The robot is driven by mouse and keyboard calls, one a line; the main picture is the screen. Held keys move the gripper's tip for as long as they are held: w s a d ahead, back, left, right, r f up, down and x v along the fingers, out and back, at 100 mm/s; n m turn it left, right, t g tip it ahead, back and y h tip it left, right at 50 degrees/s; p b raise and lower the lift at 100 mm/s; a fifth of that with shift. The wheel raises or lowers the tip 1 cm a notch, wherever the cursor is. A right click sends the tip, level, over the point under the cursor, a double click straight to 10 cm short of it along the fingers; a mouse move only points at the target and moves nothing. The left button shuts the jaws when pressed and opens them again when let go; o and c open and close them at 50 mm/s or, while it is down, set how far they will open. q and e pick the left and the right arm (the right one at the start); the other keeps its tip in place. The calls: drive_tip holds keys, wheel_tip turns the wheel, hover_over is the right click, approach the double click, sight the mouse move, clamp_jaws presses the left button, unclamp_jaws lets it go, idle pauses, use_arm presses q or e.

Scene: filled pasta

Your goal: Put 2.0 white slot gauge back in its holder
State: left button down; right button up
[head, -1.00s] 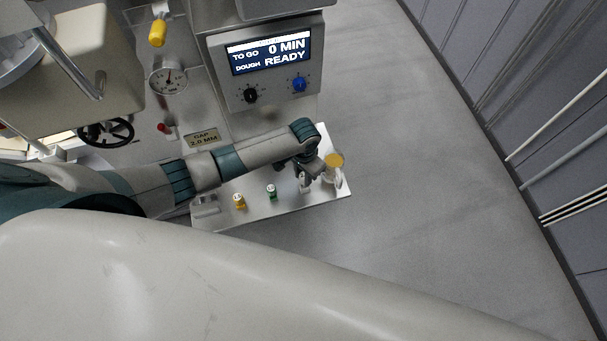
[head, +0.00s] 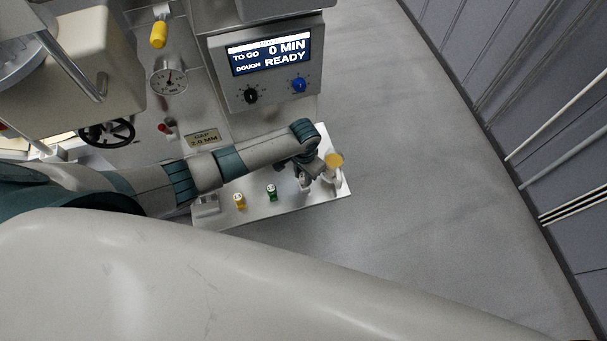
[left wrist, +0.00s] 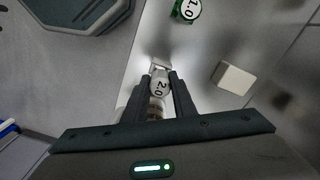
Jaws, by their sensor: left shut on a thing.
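The white slot gauge marked 2.0 (left wrist: 160,86) is between the fingers of my left gripper (left wrist: 160,80), which is shut on it. In the left wrist view its lower end is close to a small pale block on the metal shelf; I cannot tell whether it is seated there. In the head view my left gripper (head: 308,178) is over the right part of the shelf (head: 290,207), and the gauge shows only as a small white piece (head: 305,185) beneath it. My right gripper is not in view.
A green gauge marked 1.0 (left wrist: 187,9) and a yellow gauge (head: 239,201) stand on the shelf to the left. A pale cup-like thing with a tan top (head: 335,160) stands close right of my gripper. A machine panel (head: 266,65) rises behind.

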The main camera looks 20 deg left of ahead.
use_arm(q)
drive_tip(key=shift+f+b, duration=0.35)
drive_tip(key=shift+f, duration=0.3)
drive_tip(key=shift+f+b, duration=0.45)
drive_tip(key=shift+f, duration=0.4)
idle(1.2)
drive_tip(key=shift+s+f, duration=0.1)
drive_tip(key=c, duration=1.4)
unclamp_jaws()
drive_tip(key=shift+o, duration=1.2)
drive_tip(key=shift+p, duration=0.3)
